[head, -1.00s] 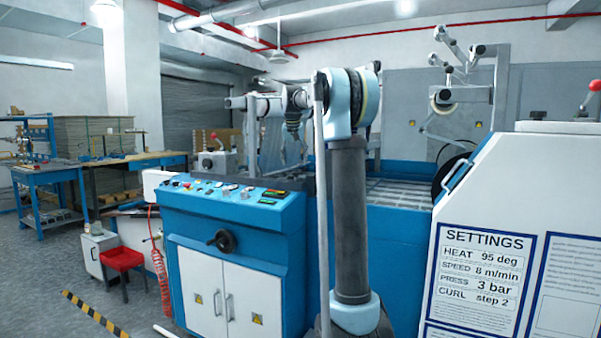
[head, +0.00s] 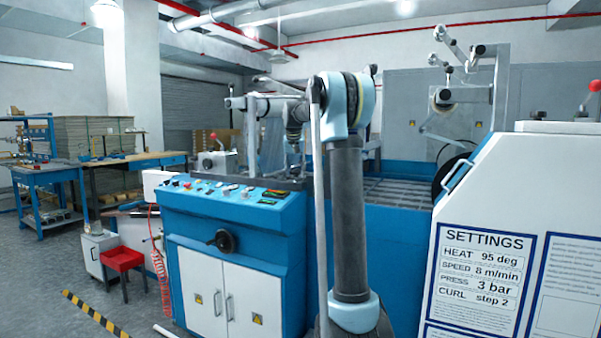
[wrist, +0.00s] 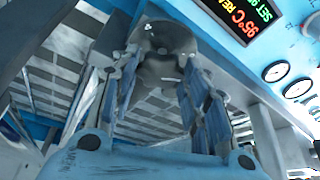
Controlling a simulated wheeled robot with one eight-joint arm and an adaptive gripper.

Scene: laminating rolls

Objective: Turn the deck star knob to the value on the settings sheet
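The settings sheet (head: 482,270) on the white panel at right reads heat 95 deg, speed 8 m/min, press 3 bar, curl step 2. My gripper (head: 295,145) hangs pointing down over the machine's deck, small and partly hidden. In the wrist view my gripper (wrist: 158,75) has its bluish fingers apart. A grey, lobed, rounded part (wrist: 160,42), which looks like the star knob, lies at the fingertips. I cannot tell whether the fingers touch it. Its scale or pointer is not readable.
The blue console (head: 235,205) carries buttons, dials and a black handwheel (head: 222,240). In the wrist view a lit display (wrist: 240,18) reading 95°C and round gauges (wrist: 275,72) are close on the right. Slatted deck (wrist: 60,65) lies at left.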

